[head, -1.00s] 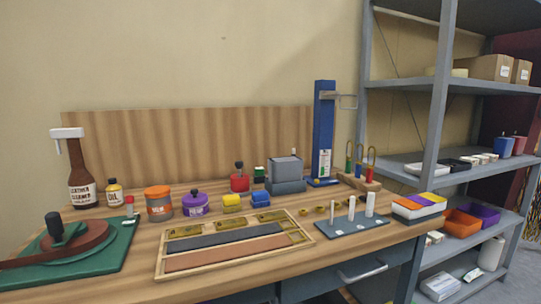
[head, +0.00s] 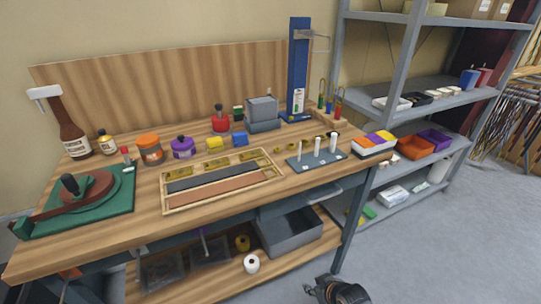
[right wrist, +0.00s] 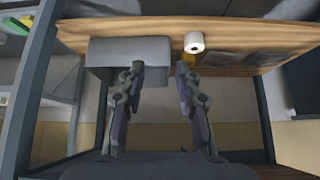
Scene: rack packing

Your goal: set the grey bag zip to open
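Two dark grey flat bags lie on the lower shelf under the bench in the head view: a left bag (head: 162,274) and a right bag (head: 209,252). Which one is the grey bag, and how its zip stands, I cannot tell. A thin pale purple strip stands near the right bag. Grey bag material (right wrist: 228,58) also shows on the shelf in the right wrist view. My right gripper (head: 338,290) is low at the bottom of the head view, apart from the bags. In the right wrist view my right gripper (right wrist: 160,72) is open and empty. My left gripper is not in view.
A grey bin (head: 290,232), a white roll (head: 252,264) and a yellow roll (head: 242,243) share the lower shelf (head: 190,291). The bench leg (head: 357,220) stands at the right. The bench top (head: 120,228) is crowded. The floor at right is clear.

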